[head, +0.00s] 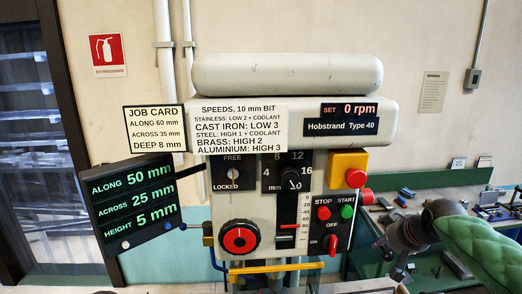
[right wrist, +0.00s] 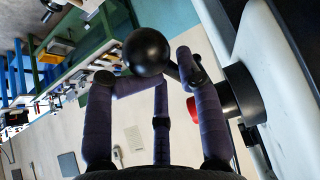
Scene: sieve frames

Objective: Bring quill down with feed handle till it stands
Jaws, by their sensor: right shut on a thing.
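The drill head (head: 290,80) stands upright in the middle of the head view. My right gripper (head: 393,243) is at its right side, reaching in from the right. In the right wrist view its fingers are closed around a black ball knob (right wrist: 146,52) on a short dark stem, which appears to be the feed handle. In the head view my gripper hides the knob. A dark hub (right wrist: 243,92) sits on the pale machine side. The quill depth scale (head: 305,212) has a red pointer near its lower part. The readout (head: 134,208) shows height 5 mm.
A stop/start panel (head: 332,222) and a yellow box with a red button (head: 355,178) are close to my right gripper. A job card (head: 155,128) says deep 8 mm. A green workbench (head: 440,205) with small tools stands at the right. The display reads 0 rpm.

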